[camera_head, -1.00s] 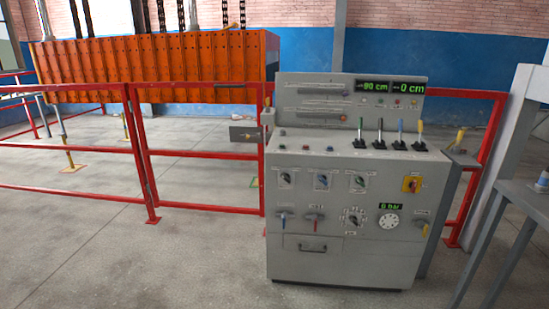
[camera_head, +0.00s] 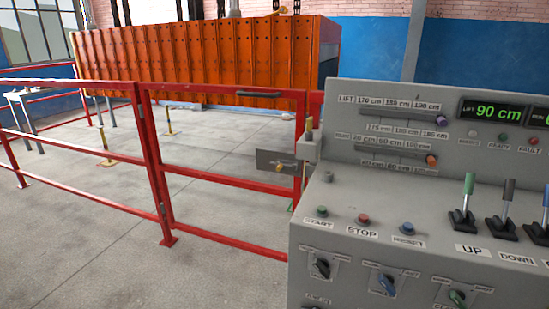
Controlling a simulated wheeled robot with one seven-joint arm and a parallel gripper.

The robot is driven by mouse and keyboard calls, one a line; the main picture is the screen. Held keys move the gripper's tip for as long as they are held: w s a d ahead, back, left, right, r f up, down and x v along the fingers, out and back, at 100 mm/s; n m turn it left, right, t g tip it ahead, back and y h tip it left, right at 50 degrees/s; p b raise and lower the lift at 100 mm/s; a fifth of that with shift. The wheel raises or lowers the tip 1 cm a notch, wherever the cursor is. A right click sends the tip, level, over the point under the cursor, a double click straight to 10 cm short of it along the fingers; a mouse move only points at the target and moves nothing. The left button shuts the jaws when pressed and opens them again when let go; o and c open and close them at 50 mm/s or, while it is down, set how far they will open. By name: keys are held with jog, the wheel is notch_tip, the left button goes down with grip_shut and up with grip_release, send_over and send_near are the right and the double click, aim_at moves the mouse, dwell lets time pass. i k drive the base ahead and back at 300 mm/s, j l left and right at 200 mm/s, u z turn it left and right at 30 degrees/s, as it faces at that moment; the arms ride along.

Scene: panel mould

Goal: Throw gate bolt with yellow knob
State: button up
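The red gate (camera_head: 220,180) stands left of the grey control console and looks closed. A grey bolt plate (camera_head: 265,161) sits at the gate's right edge, beside the console's left side. I cannot tell whether the bolt is thrown. My gripper is not in view.
The console (camera_head: 345,195) fills the right side, with START, STOP and RESET buttons and several levers (camera_head: 465,205). Red railing (camera_head: 75,165) runs to the left. An orange panel mould (camera_head: 200,55) stands behind the gate. The floor (camera_head: 100,260) before the gate is clear.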

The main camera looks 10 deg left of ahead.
aim_at(280, 166)
jog(key=i+j+u, duration=0.2)
jog(key=i+u, duration=1.1)
jog(key=i+l+u, duration=0.45)
jog(key=i+u, duration=0.4)
jog(key=i, duration=1.5)
jog(key=i+j+u, duration=0.1)
jog(key=i+u, duration=0.15)
jog(key=i, duration=0.65)
jog(key=i+l+u, duration=0.25)
jog(key=i, duration=0.7)
jog(key=i+z, duration=0.4)
jog(key=i+j+z, duration=0.15)
jog(key=i+z, duration=0.25)
jog(key=i+j+z, duration=0.35)
jog(key=i, duration=0.15)
jog(key=z, duration=3.7)
